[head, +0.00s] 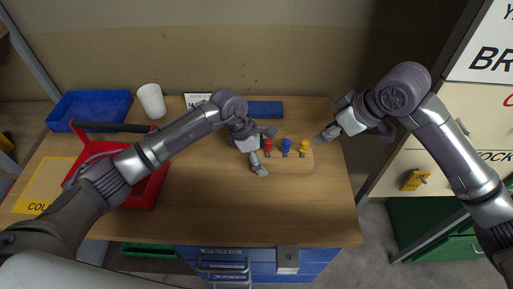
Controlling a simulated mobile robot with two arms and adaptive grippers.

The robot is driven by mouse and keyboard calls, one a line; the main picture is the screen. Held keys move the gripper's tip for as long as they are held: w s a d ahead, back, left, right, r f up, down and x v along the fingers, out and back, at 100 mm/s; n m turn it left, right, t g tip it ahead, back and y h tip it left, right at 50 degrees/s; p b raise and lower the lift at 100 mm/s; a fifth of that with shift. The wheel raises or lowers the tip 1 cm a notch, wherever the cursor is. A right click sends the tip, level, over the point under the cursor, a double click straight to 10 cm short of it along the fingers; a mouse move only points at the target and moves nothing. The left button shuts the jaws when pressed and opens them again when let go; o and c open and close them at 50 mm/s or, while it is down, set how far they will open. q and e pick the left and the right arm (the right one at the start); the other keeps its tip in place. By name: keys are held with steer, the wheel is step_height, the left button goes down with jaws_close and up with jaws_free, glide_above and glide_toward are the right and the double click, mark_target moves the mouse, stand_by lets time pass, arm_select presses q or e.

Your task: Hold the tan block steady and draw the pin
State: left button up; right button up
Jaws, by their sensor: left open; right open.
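The tan block (290,165) lies on the wooden table, its colour close to the tabletop. A red pin (267,145), a blue pin (286,145) and a yellow pin (304,147) stand upright in a row along it. My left gripper (266,151) is open at the block's left end, its fingers spread near the red pin. I cannot tell whether it touches the block. My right gripper (327,131) is open beyond the block's right end, to the upper right of the yellow pin and apart from it.
A red tray (146,190), a blue tray (85,109) and a white cup (151,101) occupy the table's left. A dark blue item (265,108) and a white card (197,100) are at the back. The table's front right is clear.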

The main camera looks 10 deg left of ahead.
arm_select(q)
steer(key=shift+d+f, duration=0.1)
steer(key=shift+f, duration=0.2)
steer(key=c, duration=1.4)
